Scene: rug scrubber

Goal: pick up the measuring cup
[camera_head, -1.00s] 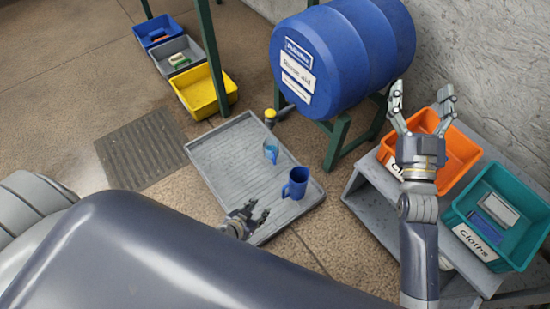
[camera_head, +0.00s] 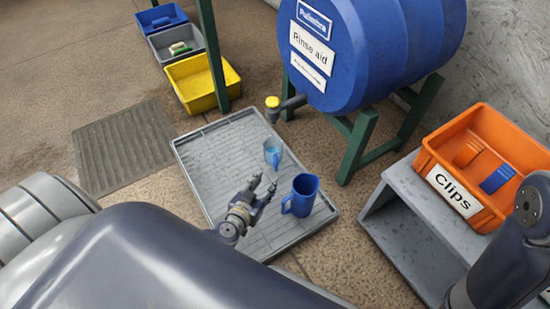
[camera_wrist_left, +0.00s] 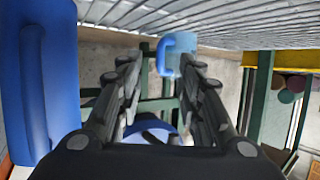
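The measuring cup (camera_head: 273,152), small, see-through and light blue, stands upright on the grey ribbed tray (camera_head: 205,150). In the left wrist view the measuring cup (camera_wrist_left: 180,58) shows ahead of the fingertips, with its handle to the left. My left gripper (camera_head: 264,186) is open and empty over the tray, on the near side of the cup and apart from it. The left wrist view shows its two fingers (camera_wrist_left: 160,70) spread. My right arm is at the right edge of the head view, and its gripper is out of frame.
A solid blue jug (camera_head: 305,195) stands on the tray close to the right of my left gripper. A blue barrel (camera_head: 375,50) with a tap (camera_head: 273,103) is behind. An orange clips bin (camera_head: 485,150) sits on a grey stand at right.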

